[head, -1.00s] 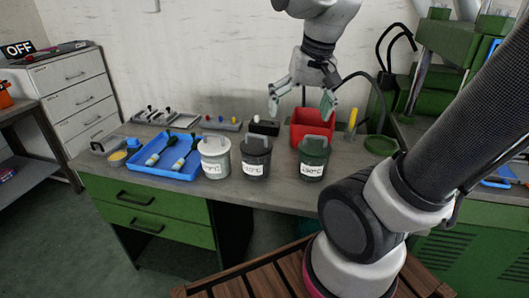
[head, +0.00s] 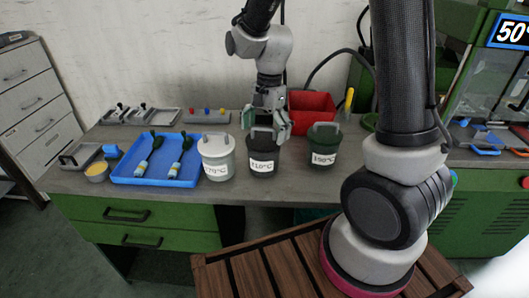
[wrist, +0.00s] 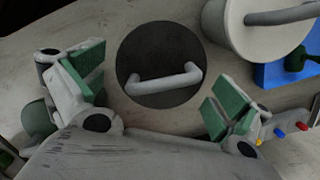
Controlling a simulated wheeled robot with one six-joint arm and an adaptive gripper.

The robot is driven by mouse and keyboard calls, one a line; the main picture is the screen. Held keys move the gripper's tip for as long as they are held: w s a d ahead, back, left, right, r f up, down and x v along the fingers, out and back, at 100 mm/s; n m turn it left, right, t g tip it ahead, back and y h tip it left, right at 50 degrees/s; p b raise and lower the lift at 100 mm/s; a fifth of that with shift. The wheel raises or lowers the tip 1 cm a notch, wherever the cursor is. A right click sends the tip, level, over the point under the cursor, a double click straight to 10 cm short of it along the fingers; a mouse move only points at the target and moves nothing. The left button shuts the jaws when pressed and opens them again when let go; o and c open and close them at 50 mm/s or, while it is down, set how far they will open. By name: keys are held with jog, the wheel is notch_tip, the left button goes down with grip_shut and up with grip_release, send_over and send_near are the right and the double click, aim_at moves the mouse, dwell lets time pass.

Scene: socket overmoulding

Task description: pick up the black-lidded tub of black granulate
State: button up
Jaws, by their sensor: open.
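The black-lidded tub (head: 262,162) stands upright on the bench between a white-lidded tub (head: 217,168) and a green-lidded tub (head: 323,158). It carries a white temperature label, and its granulate is hidden inside. In the wrist view its round black lid (wrist: 150,50) with a grey bar handle (wrist: 165,80) lies between my fingers. My gripper (head: 266,122) is open, pointing down over the lid, with a finger to either side. In the wrist view the green pads of my gripper (wrist: 155,92) are apart from the lid, with nothing held.
The white lid (wrist: 265,25) is close beside my fingers in the wrist view. A red bin (head: 312,103) stands behind the tubs. Bench in front of the tubs is a narrow clear strip.

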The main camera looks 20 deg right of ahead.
aim_at(264, 138)
jog(key=f, duration=0.5)
jog(key=shift+a, duration=0.2)
jog(key=shift+r, duration=0.1)
jog(key=c, duration=1.1)
